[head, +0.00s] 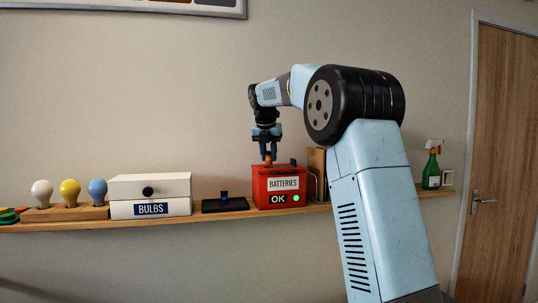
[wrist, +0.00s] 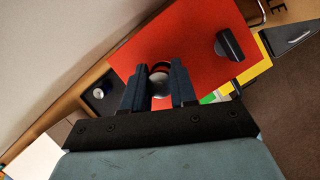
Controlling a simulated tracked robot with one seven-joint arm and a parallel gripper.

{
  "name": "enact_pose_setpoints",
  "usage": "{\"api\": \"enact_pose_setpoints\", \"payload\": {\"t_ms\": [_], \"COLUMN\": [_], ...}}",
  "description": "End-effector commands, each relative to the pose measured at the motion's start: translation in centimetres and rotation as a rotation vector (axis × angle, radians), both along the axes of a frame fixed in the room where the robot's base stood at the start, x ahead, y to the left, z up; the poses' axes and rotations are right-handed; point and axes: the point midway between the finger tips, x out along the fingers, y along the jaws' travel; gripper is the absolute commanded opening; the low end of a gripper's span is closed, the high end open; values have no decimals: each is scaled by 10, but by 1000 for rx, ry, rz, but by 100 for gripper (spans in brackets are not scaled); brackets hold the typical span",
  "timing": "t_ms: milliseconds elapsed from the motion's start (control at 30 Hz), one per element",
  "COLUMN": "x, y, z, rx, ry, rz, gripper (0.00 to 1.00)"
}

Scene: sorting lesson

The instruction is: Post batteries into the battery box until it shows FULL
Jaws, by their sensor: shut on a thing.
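The red battery box (head: 258,192) stands on the shelf with a BATTERIES label, an OK display and a lit green light. Its red lid (wrist: 200,60) fills much of the wrist view, with a dark knob (wrist: 232,46). My gripper (head: 268,152) points straight down over the left part of the lid. It is shut on a battery (head: 268,159) with an orange-coppery lower part; its silvery end shows between the fingers in the wrist view (wrist: 160,84). A dark round opening shows partly behind it. I cannot tell whether its tip is inside. Another battery (head: 224,195), dark blue, stands on the black tray (head: 238,206).
The white BULBS box (head: 150,189) and a wooden block with bulbs (head: 70,212) stand further left on the shelf (head: 120,222). A brown board (head: 317,168) is just right of the battery box. A green spray bottle (head: 432,170) stands far right.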

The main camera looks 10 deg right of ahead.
Motion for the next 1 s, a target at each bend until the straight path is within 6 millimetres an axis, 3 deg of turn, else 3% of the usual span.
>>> {"api": "enact_pose_setpoints", "payload": {"t_ms": [1000], "x": [0], "y": [0], "z": [-17], "rx": [0], "ry": [0], "rz": [0], "gripper": [0]}}
